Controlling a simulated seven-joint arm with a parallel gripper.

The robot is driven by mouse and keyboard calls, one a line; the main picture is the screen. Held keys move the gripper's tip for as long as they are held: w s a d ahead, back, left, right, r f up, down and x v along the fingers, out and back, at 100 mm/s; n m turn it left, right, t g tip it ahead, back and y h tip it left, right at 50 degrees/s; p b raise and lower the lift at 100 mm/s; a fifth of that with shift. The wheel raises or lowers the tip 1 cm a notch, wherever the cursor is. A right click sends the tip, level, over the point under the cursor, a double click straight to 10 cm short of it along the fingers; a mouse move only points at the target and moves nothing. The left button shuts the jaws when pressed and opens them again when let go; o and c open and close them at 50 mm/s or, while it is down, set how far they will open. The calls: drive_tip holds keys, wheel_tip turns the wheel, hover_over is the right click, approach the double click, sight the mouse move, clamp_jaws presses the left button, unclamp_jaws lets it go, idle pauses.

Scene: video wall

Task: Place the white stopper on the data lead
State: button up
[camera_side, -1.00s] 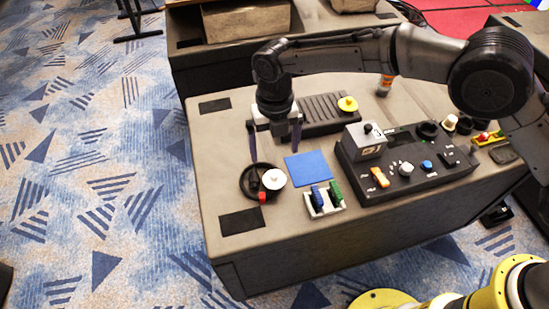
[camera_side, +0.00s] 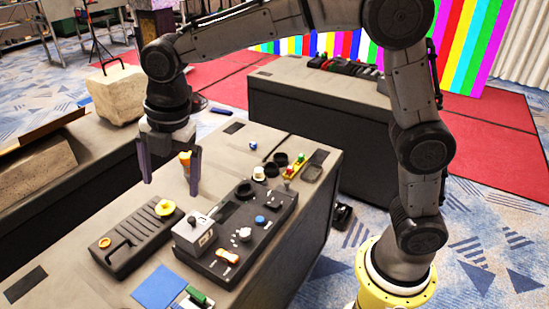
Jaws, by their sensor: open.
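A small white cylindrical piece (camera_side: 259,173), which may be the white stopper, stands beside dark round cups behind the control box. I cannot identify the data lead for certain. A thin dark cord-like line (camera_side: 272,150) lies on the table near the back edge. My gripper (camera_side: 169,176) points down with its fingers apart, above the back left part of the table, to the left of the white piece. An orange-topped object (camera_side: 185,160) shows between the fingers in the picture. I cannot tell whether it is between them or behind. Nothing is visibly gripped.
A black control box (camera_side: 240,232) with a grey block (camera_side: 193,236) fills the middle of the table. A ribbed black pad (camera_side: 130,242) bears a yellow knob (camera_side: 165,207). A blue square (camera_side: 159,288) lies in front. A tan case (camera_side: 117,92) stands on the left bench.

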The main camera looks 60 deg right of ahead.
drive_tip(key=s+d+r+m, duration=0.4)
drive_tip(key=s+d+m, duration=0.1)
drive_tip(key=d, duration=0.2)
drive_tip(key=s+d+f+m+t, duration=0.1)
drive_tip(key=s+d+m, duration=0.5)
drive_tip(key=s+m, duration=0.2)
drive_tip(key=s+d+f+m+t+h, duration=0.1)
drive_tip(key=s+d+f+m+t, duration=0.1)
drive_tip(key=s+d+m, duration=0.3)
drive_tip(key=s+m, duration=0.4)
drive_tip(key=s, duration=0.2)
drive_tip(key=shift+s+d+f+t, duration=0.2)
drive_tip(key=shift+s+d+t, duration=0.1)
drive_tip(key=shift+d, duration=0.1)
